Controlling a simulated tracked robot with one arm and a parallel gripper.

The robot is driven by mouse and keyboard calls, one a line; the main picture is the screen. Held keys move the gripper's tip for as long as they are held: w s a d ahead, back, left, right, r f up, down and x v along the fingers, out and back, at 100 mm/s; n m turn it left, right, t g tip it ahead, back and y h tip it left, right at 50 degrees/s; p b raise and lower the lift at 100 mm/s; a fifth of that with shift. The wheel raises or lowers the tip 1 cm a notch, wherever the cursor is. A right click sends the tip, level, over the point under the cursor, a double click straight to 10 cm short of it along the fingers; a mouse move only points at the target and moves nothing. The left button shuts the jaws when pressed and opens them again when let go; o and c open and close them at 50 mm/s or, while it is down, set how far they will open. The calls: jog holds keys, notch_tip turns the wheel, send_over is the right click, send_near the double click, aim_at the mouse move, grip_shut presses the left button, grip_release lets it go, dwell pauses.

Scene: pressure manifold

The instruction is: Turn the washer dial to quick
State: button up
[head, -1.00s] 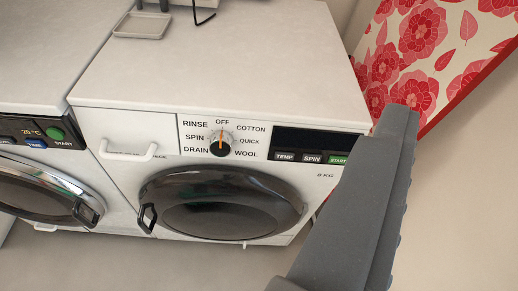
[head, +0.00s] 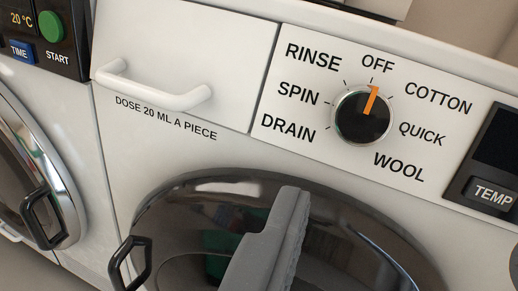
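The washer dial (head: 362,118) is a round black knob with a silver rim and an orange pointer (head: 371,100). The pointer is at the OFF label (head: 377,64), up and slightly right in the tilted picture. The QUICK label (head: 422,134) is to the right of the dial, between COTTON and WOOL. My gripper (head: 290,195) shows as a grey finger in front of the washer door, below and left of the dial and apart from it. Only one finger shows, so its opening cannot be told.
The round dark door (head: 170,215) with its black handle (head: 130,262) is below the dial. A drawer with a white handle (head: 150,88) is to the left. A display with a TEMP button (head: 492,194) is at right. Another machine's green button (head: 51,26) is at far left.

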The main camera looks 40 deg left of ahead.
aim_at(366, 118)
jog(key=b+x, duration=0.1)
jog(key=x, duration=0.3)
jog(key=b+x, duration=0.1)
jog(key=x, duration=0.4)
jog(key=a+f+x, duration=0.1)
jog(key=x, duration=0.3)
jog(key=shift+s+a+b, duration=0.1)
jog(key=shift+a+b, duration=0.1)
jog(key=shift+b, duration=0.2)
jog(key=shift+r, duration=0.1)
jog(key=c, duration=1)
jog(key=shift+d, duration=0.3)
jog(key=shift+a+r, duration=0.1)
